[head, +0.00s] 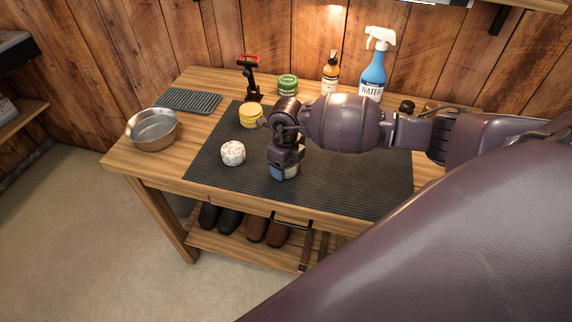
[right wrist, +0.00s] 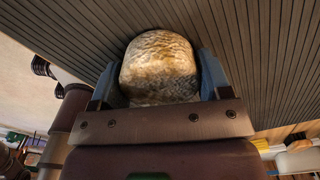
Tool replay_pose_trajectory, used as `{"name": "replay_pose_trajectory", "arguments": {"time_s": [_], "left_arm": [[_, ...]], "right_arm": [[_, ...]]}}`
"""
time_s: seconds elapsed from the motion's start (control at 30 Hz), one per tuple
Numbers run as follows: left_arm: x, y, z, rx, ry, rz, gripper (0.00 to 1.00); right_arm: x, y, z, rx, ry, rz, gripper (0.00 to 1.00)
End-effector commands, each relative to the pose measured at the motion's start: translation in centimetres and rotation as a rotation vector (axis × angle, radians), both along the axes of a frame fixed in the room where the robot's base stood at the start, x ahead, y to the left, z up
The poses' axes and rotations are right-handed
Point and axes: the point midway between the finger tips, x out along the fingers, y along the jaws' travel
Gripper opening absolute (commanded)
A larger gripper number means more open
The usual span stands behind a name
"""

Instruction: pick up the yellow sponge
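The yellow sponge (right wrist: 160,68) is a rounded, mottled yellow-brown block in the right wrist view, against the dark ribbed mat. My right gripper (right wrist: 161,85) has a blue-grey finger on each side of it, very close to its sides; I cannot tell whether they press on it. In the head view the right gripper (head: 283,172) points down at the middle of the mat and hides most of the sponge; a pale sliver of the sponge (head: 292,172) shows beside the fingers. My left gripper is not in view.
A metal bowl (head: 152,130) stands at left. A green tin (head: 288,84), an amber bottle (head: 330,73) and a blue spray bottle (head: 374,70) stand behind. The mat's front right is clear.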

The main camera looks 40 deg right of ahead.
Motion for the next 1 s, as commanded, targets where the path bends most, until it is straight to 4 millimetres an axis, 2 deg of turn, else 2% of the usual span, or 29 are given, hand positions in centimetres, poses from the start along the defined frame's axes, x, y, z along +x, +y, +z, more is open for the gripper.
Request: {"name": "replay_pose_trajectory", "arguments": {"time_s": [0.1,0.33,0.47,0.67,1.0], "left_arm": [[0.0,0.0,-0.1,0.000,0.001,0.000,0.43],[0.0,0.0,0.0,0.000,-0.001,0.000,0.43],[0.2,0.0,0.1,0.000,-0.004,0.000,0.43],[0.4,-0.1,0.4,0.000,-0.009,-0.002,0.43],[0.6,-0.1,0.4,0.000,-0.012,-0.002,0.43]], "right_arm": [[0.0,0.0,0.0,0.000,0.000,0.000,0.49],[0.0,0.0,0.2,0.000,-0.001,0.000,0.48],[0.1,0.0,1.2,0.001,-0.002,0.000,0.48],[0.1,-0.1,4.9,-0.002,-0.005,0.001,0.48],[0.1,-0.1,13.7,-0.001,-0.006,0.000,0.48]]}}
